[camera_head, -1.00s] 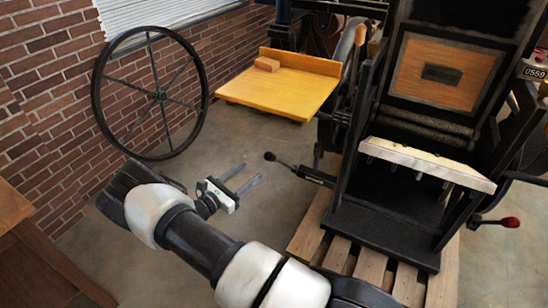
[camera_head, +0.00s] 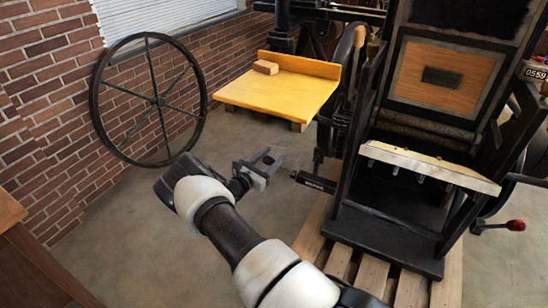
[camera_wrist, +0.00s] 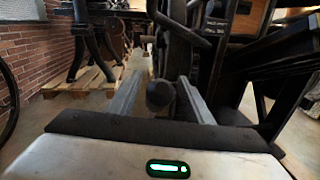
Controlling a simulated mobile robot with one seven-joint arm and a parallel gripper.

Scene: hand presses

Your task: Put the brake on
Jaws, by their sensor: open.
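A black lever (camera_head: 315,182), which looks like the brake lever, sticks out low to the left from the black hand press (camera_head: 395,215). Its round black knob (camera_wrist: 160,96) shows in the wrist view. My gripper (camera_head: 274,160) is open at the lever's free end. In the wrist view, the two grey fingers of my gripper (camera_wrist: 160,85) stand on either side of the knob, with a gap visible around it.
A black spoked wheel (camera_head: 150,100) stands by the brick wall (camera_head: 40,95) at left. A yellow board (camera_head: 280,92) with a small block lies behind my gripper. A red-knobbed handle (camera_head: 515,225) is at right. A pallet (camera_head: 340,262) lies under the press.

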